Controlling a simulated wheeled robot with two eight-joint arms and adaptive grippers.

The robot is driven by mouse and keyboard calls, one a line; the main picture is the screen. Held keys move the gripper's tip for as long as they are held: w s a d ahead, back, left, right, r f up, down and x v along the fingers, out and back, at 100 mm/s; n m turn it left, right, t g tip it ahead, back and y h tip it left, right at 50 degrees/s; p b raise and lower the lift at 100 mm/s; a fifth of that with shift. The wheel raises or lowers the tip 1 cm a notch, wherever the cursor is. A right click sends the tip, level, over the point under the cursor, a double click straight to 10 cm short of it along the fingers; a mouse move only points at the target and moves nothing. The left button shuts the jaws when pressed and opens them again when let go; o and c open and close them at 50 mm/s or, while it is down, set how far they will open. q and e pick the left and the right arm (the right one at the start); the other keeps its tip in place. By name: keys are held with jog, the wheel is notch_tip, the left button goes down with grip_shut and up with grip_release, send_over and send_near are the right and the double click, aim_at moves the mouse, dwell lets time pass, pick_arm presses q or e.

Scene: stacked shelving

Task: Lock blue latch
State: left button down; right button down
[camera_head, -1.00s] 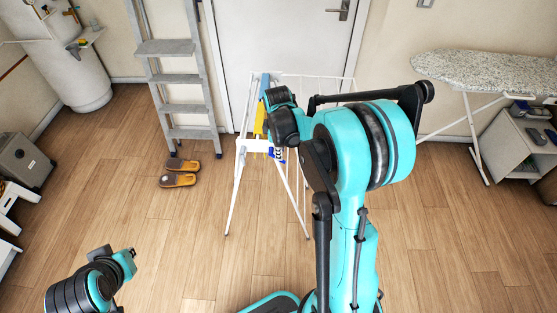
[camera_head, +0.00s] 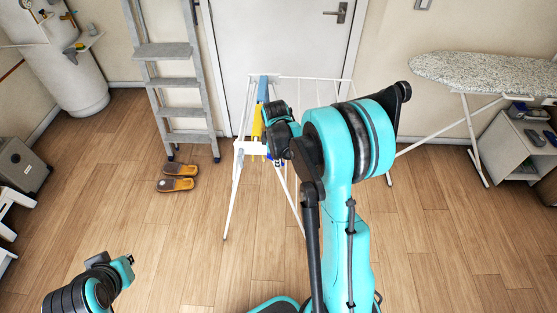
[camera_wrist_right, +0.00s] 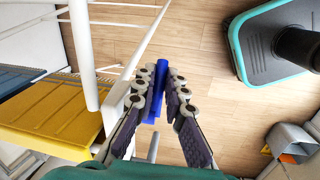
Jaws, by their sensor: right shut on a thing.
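The blue latch (camera_wrist_right: 157,92) is a small bright blue piece between the fingers of my right gripper (camera_wrist_right: 160,73) in the right wrist view. The fingers are shut on it, beside the white rods of a drying rack (camera_wrist_right: 84,55). In the head view my right gripper (camera_head: 277,160) is at the front of the rack (camera_head: 231,190), partly hidden by its own wrist; the latch cannot be made out there.
Yellow (camera_head: 257,123) and blue (camera_head: 263,88) items hang on the rack, before a white door (camera_head: 280,35). A grey stepladder (camera_head: 170,50) and slippers (camera_head: 177,177) are left of it. An ironing board (camera_head: 490,70) and cabinet (camera_head: 515,150) are right. The floor at left-centre is clear.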

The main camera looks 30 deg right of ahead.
jog(key=shift+r+g+h, duration=0.3)
jog(key=shift+g+h, duration=0.5)
jog(key=shift+h, duration=0.4)
jog(key=shift+s+d+r+g+h+b, duration=0.15)
jog(key=shift+r+g+h+b, duration=0.2)
jog(key=shift+h, duration=0.35)
jog(key=c, duration=1.9)
grip_release()
jog(key=shift+o, duration=0.2)
jog(key=v, duration=1.2)
